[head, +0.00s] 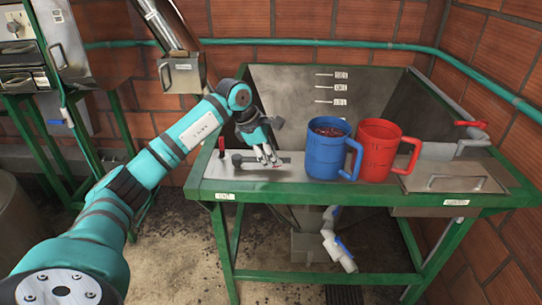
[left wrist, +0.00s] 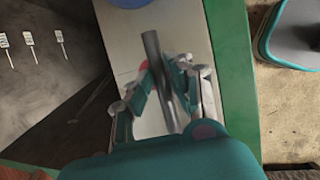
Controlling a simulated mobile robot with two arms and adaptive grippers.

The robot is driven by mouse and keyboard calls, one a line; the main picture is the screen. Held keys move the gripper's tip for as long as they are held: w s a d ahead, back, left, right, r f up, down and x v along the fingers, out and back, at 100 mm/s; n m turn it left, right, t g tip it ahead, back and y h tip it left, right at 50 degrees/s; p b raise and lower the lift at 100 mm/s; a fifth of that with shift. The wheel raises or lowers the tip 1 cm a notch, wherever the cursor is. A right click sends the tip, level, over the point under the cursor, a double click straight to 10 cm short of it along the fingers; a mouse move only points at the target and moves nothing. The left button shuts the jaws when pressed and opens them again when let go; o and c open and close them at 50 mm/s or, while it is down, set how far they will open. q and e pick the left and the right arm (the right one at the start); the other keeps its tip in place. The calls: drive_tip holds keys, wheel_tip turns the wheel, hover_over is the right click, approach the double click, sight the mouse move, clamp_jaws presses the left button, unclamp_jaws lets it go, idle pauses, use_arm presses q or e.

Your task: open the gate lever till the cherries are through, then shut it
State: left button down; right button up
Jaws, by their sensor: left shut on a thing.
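The gate lever (head: 240,158) is a dark grey bar on the steel ledge at the left front of the hopper. It lies roughly level, pointing right into my left gripper (head: 270,160). In the left wrist view my left gripper (left wrist: 165,90) has its fingers on both sides of the grey lever bar (left wrist: 152,50), shut on it. A small red part shows by the fingertips. Dark red cherries (head: 328,131) show in the blue mug (head: 325,155) on the ledge. The gate itself is hidden. My right gripper is not in view.
A red mug (head: 376,150) stands just right of the blue one. The steel hopper (head: 290,85) with level marks rises behind them. A short red handle (head: 222,146) stands left of the lever. A flat lidded box (head: 455,183) is at the right. A green frame edges the ledge.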

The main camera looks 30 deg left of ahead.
use_arm(q)
drive_tip(key=w+n, duration=0.1)
drive_tip(key=w+a+n+y, duration=0.1)
drive_tip(key=n, duration=0.1)
drive_tip(key=shift+a+t+b, duration=0.3)
drive_tip(key=shift+b, duration=0.1)
drive_tip(key=a+n, duration=0.1)
drive_tip(key=w+n+y, duration=0.1)
drive_tip(key=shift+w+a+r+n, duration=0.1)
drive_tip(key=shift+w+a+n, duration=0.15)
drive_tip(key=shift+a+n, duration=0.15)
drive_tip(key=a+n, duration=0.1)
drive_tip(key=w+a+n+y, duration=0.1)
drive_tip(key=shift+n+b, duration=0.3)
drive_tip(key=shift+b, duration=0.05)
drive_tip(key=shift+w+a+n+y, duration=0.15)
drive_tip(key=shift+a+n+y, duration=0.65)
drive_tip(key=shift+a+n, duration=0.55)
drive_tip(key=shift+d, duration=0.2)
drive_tip(key=c, duration=1.2)
unclamp_jaws()
drive_tip(key=shift+c, duration=0.2)
